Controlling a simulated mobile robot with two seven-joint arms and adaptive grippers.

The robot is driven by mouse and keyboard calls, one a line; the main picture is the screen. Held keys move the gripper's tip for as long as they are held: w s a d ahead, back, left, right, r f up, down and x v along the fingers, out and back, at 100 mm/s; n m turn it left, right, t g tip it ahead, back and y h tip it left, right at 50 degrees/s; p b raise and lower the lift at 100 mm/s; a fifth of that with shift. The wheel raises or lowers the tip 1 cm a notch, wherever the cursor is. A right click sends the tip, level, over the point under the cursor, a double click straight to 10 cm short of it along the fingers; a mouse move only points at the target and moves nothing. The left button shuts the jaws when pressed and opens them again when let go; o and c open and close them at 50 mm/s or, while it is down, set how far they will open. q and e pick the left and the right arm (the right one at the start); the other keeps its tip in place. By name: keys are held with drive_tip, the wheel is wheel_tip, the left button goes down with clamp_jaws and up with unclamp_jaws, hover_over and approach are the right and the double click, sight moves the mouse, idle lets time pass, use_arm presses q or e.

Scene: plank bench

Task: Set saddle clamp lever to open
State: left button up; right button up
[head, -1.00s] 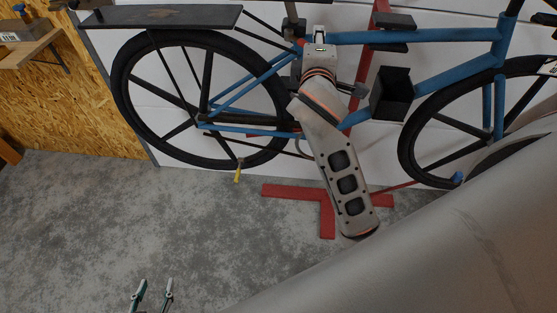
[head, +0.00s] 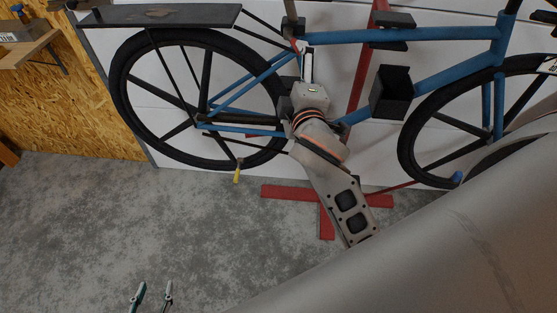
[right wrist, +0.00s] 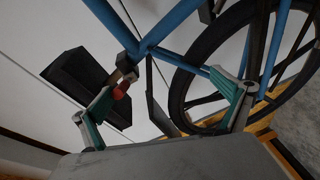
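A small red-tipped part, apparently the saddle clamp lever (right wrist: 121,90), sticks out from a dark clamp block (right wrist: 127,68) by the joint of the blue tubes in the right wrist view. In the head view a small red bit (head: 296,45) shows below the seat post (head: 292,25). My right gripper (right wrist: 165,105) is open, its teal-padded fingers wide apart. The lever lies between them, close to the left-hand finger; I cannot tell if they touch. In the head view my right gripper (head: 307,65) is at the frame, partly hidden. My left gripper (head: 153,293) is open and empty over the floor.
The blue bicycle frame (head: 440,80) stands against a white wall on a red stand (head: 285,192). A black box (head: 391,93) hangs at the frame, right of my right arm. The rear wheel (head: 125,95) is left of it. Grey floor (head: 170,220) is clear below.

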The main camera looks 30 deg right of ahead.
drive_tip(key=s+a+f+g+y, duration=0.1)
drive_tip(key=a+f, duration=0.1)
drive_tip(key=f, duration=0.7)
drive_tip(key=s+a+f+g+y, duration=0.1)
drive_tip(key=s+a+f+y, duration=0.1)
drive_tip(key=f, duration=0.7)
drive_tip(key=shift+a+f+m+y+b, duration=0.2)
drive_tip(key=shift+a+m+y+b, duration=0.1)
drive_tip(key=shift+a+b, duration=0.15)
drive_tip(key=f, duration=0.1)
drive_tip(key=s, duration=0.1)
drive_tip(key=f, duration=0.1)
drive_tip(key=shift+s+a+f+m+g+y, duration=0.3)
drive_tip(key=shift+s, duration=0.05)
drive_tip(key=c, duration=1.6)
drive_tip(key=shift+o, duration=0.2)
drive_tip(key=shift+s+a+f+y, duration=0.1)
drive_tip(key=shift+s+f+y, duration=0.05)
drive_tip(key=shift+f, duration=0.25)
drive_tip(key=shift+s+a+f+y, duration=0.1)
drive_tip(key=shift+f+y, duration=0.05)
drive_tip(key=shift+f, duration=0.2)
